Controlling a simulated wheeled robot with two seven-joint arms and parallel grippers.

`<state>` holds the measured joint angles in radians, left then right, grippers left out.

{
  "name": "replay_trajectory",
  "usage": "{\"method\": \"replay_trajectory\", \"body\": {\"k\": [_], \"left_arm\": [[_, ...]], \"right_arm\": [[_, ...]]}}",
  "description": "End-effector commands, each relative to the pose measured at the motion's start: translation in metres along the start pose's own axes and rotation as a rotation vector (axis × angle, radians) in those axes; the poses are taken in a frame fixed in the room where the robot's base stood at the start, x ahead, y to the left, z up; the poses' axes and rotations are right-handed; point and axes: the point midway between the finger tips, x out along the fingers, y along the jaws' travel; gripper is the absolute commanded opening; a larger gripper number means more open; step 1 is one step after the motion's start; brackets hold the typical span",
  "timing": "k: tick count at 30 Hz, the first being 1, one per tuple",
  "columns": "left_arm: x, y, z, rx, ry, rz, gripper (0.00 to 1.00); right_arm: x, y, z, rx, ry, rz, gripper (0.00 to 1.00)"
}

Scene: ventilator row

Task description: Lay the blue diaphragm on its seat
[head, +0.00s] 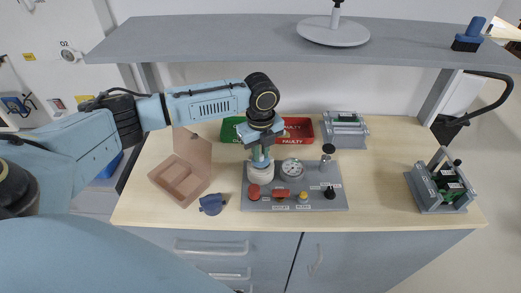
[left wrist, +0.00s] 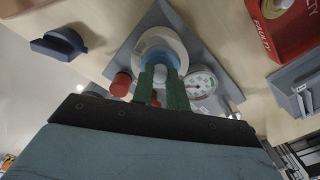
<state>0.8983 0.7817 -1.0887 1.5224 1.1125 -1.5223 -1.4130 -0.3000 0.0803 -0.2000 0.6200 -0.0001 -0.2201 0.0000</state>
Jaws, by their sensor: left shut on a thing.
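My left gripper (head: 262,158) points down over the white round housing (head: 261,174) on the left of the grey panel (head: 320,203). In the left wrist view its green fingers (left wrist: 162,88) are shut on a small pale piece between them. A light blue disc (left wrist: 150,62), which looks like the diaphragm, shows just beyond the fingertips, inside the white rim (left wrist: 165,36). The fingers hide part of it, and I cannot tell whether it touches the seat. My right gripper is not in view.
A dark blue cap (head: 212,205) lies left of the panel, near an open brown box (head: 178,183). A gauge (head: 292,169) and several knobs are close to the housing. Green (head: 230,130) and red (head: 298,130) trays lie behind. A grey shelf (head: 220,40) hangs above.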

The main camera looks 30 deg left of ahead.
Motion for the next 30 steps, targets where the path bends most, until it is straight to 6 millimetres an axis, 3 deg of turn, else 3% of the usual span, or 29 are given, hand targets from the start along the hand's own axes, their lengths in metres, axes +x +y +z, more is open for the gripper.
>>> {"method": "replay_trajectory", "body": {"k": [30], "left_arm": [[0.015, 0.000, 0.000, 0.000, 0.000, 0.000, 0.00]], "right_arm": [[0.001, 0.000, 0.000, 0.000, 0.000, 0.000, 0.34]]}}
